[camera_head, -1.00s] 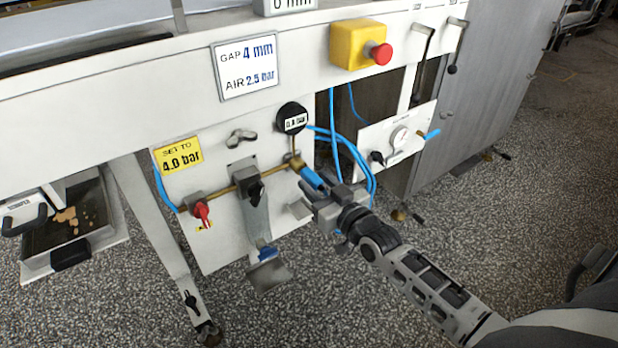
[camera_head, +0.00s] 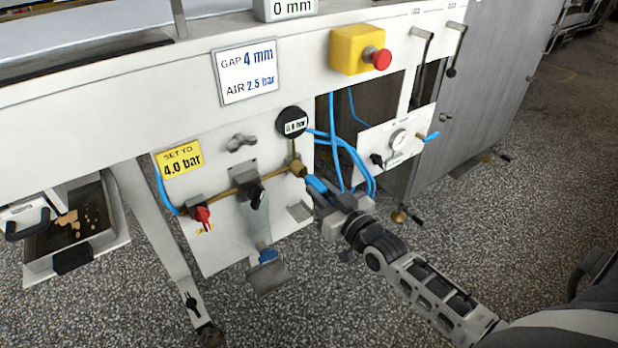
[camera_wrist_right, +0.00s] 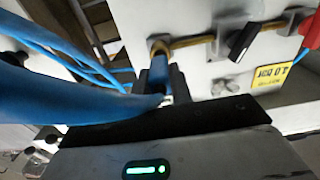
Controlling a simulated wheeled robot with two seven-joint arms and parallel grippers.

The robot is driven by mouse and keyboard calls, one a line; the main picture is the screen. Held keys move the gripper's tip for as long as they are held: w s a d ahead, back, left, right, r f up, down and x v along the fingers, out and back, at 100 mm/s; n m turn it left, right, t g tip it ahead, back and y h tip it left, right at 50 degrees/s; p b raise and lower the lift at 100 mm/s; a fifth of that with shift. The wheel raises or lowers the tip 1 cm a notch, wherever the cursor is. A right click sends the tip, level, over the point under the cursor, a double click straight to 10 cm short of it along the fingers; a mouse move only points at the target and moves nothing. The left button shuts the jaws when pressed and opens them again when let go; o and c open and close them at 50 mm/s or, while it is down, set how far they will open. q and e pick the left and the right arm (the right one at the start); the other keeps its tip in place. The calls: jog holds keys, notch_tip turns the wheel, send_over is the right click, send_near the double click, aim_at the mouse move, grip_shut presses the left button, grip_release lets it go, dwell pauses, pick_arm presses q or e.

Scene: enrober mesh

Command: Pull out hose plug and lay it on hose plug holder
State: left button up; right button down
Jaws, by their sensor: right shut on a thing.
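The blue hose plug (camera_head: 316,185) is between the fingers of my right gripper (camera_head: 326,195), which is shut on it. The plug points up and left at the brass fitting (camera_head: 298,170) below the round gauge. Whether a small gap separates them I cannot tell. In the right wrist view the plug (camera_wrist_right: 158,74) lies just below the brass elbow (camera_wrist_right: 160,47). A small grey ledge (camera_head: 299,211) on the panel, left of the gripper, may be the hose plug holder; a grey bracket (camera_head: 241,141) sits higher up. My left gripper is not in view.
Blue hoses (camera_head: 362,172) loop right of the plug. The panel carries a red valve handle (camera_head: 202,214), a black handle (camera_head: 256,194) and the gauge (camera_head: 292,122). A yellow box with a red button (camera_head: 378,58) sits above. A slanted leg (camera_head: 160,230) stands left.

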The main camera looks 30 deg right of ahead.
jog(key=shift+s+d+r+p, duration=0.15)
jog(key=shift+s+p, duration=0.85)
jog(key=shift+s, duration=1.2)
